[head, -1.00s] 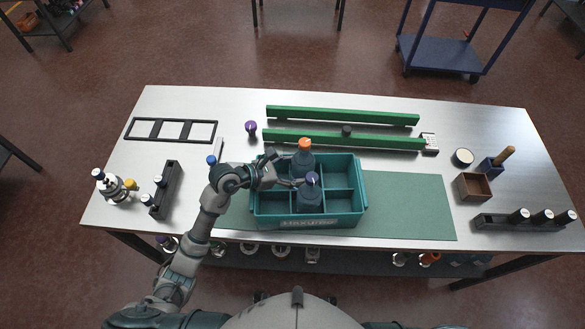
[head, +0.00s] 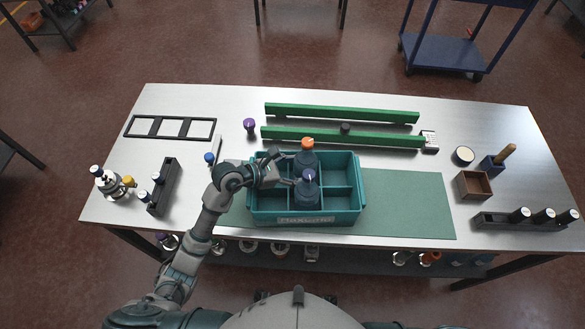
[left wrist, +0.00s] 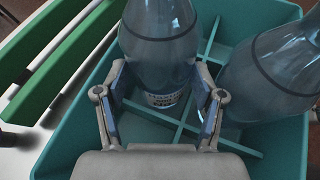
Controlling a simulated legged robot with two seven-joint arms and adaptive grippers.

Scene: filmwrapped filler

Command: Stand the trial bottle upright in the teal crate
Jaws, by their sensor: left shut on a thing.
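The teal crate (head: 357,205) stands on the green mat, with dividers making several compartments. My left gripper (head: 289,168) reaches in over its left side. It is shut on the orange-capped bottle (head: 306,160), which is about upright at the rear middle compartment. In the left wrist view the fingers (left wrist: 160,108) sit on either side of this bottle (left wrist: 160,50), low on its body; its label is too small to read surely. I cannot tell whether its base rests on the floor. A dark-capped bottle (head: 307,192) stands in the front middle compartment, also in the left wrist view (left wrist: 270,75).
Two green rails (head: 340,138) lie behind the crate. A purple-capped item (head: 249,125) and a black frame (head: 170,128) are at the back left. A dark rack (head: 165,187) stands left. The green mat (head: 410,205) is clear right of the crate.

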